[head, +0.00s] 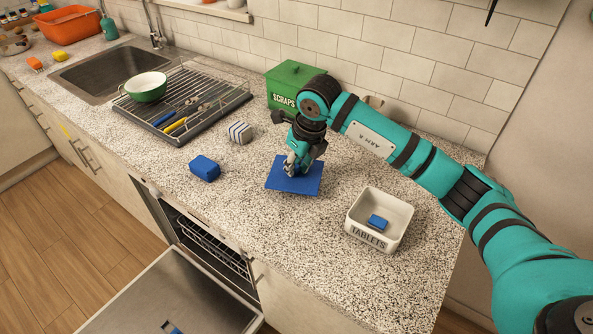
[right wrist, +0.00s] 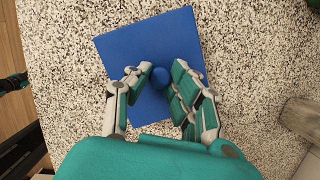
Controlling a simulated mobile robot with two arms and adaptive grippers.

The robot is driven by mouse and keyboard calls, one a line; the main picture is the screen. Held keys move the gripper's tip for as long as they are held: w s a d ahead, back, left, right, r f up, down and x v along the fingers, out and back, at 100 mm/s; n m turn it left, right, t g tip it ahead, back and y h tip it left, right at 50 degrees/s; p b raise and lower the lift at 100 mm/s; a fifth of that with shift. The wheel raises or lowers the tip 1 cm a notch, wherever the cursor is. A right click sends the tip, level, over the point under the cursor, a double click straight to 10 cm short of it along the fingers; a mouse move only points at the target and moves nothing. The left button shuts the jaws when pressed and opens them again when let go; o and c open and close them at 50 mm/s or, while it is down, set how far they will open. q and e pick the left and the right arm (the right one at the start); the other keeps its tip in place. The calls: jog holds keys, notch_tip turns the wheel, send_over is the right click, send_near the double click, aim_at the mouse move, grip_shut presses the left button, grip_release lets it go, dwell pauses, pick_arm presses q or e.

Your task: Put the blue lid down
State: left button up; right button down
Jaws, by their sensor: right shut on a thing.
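The blue lid (head: 297,183) is a flat square plate with a round knob on top. It lies flat on or just above the speckled counter, left of the white tablets box; the head view does not clearly show any gap. My right gripper (head: 294,166) points down over the lid and is shut on its knob. In the right wrist view the lid (right wrist: 148,47) fills the middle, and the gripper's fingers (right wrist: 158,84) close around the knob from both sides.
The white box (head: 361,231) marked TABLETS stands open with a blue tablet (head: 377,222) inside. The dishwasher door (head: 170,295) hangs open below.

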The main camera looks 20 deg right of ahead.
aim_at(299, 169)
notch_tip(299, 169, down, 3)
jog(key=shift+f+p, duration=0.1)
jog(key=shift+p, duration=0.5)
jog(key=shift+f, duration=0.1)
jog(key=shift+f+b, duration=0.15)
jog(key=shift+b, duration=0.15)
jog(key=c, duration=1.2)
grip_release()
